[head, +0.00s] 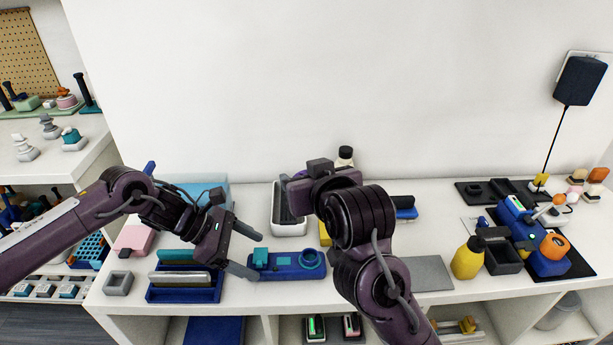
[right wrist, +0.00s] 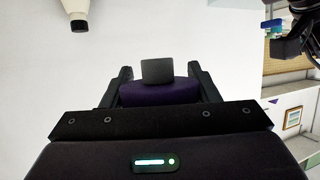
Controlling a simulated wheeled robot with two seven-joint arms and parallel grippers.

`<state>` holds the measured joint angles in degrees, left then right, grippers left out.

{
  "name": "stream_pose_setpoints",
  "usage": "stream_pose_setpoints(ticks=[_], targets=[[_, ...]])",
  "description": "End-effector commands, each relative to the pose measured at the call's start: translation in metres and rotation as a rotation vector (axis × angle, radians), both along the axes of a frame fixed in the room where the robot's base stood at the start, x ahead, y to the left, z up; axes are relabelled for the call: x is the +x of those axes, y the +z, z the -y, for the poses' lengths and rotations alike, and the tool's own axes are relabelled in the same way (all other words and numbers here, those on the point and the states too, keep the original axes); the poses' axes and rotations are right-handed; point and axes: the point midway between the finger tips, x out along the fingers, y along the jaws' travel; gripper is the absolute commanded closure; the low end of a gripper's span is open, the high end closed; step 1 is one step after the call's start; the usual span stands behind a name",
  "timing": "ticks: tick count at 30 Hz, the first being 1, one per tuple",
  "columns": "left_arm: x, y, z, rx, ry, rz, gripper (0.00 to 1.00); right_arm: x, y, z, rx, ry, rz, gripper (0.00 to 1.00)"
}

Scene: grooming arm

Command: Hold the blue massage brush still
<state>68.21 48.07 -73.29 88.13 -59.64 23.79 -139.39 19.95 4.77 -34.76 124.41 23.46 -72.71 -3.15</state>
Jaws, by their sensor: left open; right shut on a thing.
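My right gripper (head: 318,172) is raised over the middle of the table, in front of a white tray. In the right wrist view its two fingers (right wrist: 160,84) close on the sides of a rounded, dark purple-blue thing with a grey block on top, which I take as the blue massage brush (right wrist: 160,95). In the head view my gripper hides most of it. My left gripper (head: 251,252) is open and empty, with its fingers apart near a blue holder with teal parts (head: 286,272).
The white tray (head: 276,212) stands behind my right gripper. A blue tray (head: 185,294) with long bars lies at the left front. A grey mat (head: 430,273), a yellow bottle (head: 467,258) and a blue-orange device (head: 549,256) are at the right. The wall is close behind.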

Motion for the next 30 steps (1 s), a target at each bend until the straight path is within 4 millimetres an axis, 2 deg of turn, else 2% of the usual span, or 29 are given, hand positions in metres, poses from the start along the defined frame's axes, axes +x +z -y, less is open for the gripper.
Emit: stream_pose_setpoints(ticks=[3, 10, 30], targets=[[0.001, 0.017, -0.02, 0.001, 0.003, 0.003, 0.2, 0.0, 0.0, 0.0, 0.0, 0.0, 0.0, 0.67], [0.0, 0.037, -0.041, 0.0, 0.0, 0.0, 0.2, 0.0, 0.0, 0.0, 0.0, 0.0, 0.0, 0.67], [0.0, 0.085, -0.045, -0.001, -0.001, 0.001, 0.2, 0.0, 0.022, 0.0, 0.0, 0.0, 0.0, 0.67]])
